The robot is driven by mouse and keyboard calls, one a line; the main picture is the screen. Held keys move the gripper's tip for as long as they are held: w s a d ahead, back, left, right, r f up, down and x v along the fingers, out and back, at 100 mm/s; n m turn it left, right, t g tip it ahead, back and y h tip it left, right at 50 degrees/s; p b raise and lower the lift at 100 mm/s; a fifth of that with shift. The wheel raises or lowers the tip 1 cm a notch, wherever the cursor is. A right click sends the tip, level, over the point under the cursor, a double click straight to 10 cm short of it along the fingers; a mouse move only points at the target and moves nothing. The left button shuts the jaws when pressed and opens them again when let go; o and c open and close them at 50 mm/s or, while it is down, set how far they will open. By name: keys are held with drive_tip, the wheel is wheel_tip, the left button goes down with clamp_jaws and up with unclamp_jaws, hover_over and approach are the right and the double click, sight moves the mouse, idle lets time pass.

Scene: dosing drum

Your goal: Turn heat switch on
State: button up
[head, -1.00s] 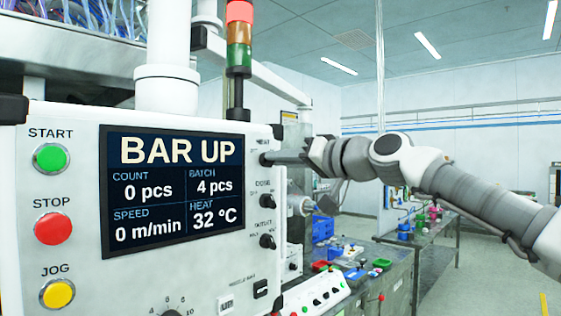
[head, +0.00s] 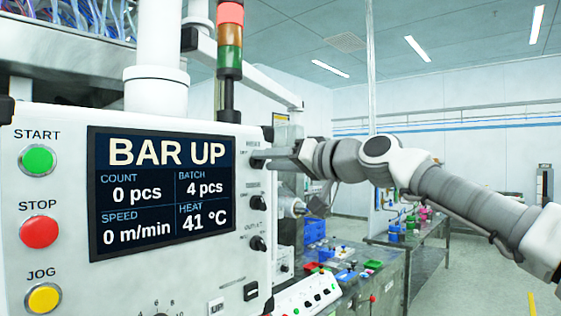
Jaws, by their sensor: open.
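The heat switch (head: 256,162) is a small dark knob at the top of the right-hand column on the white control panel (head: 180,285). My gripper (head: 268,154) reaches in from the right, and its fingertips are at this knob. The fingers cover part of the knob and its label, so I cannot tell the knob's exact angle or whether they touch it. The jaws are open. The display (head: 163,195) reads BAR UP, 0 pcs count, 4 pcs batch, 0 m/min and heat 41 °C.
Two more dark knobs, a middle one (head: 257,202) and a lower one (head: 257,243), sit below the heat switch. Green (head: 38,160), red (head: 39,232) and yellow (head: 43,298) buttons line the panel's left side. A signal tower (head: 230,60) rises behind the panel.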

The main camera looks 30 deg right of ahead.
drive_tip(key=b+v, duration=0.2)
drive_tip(key=v, duration=1.5)
drive_tip(key=shift+s, duration=0.2)
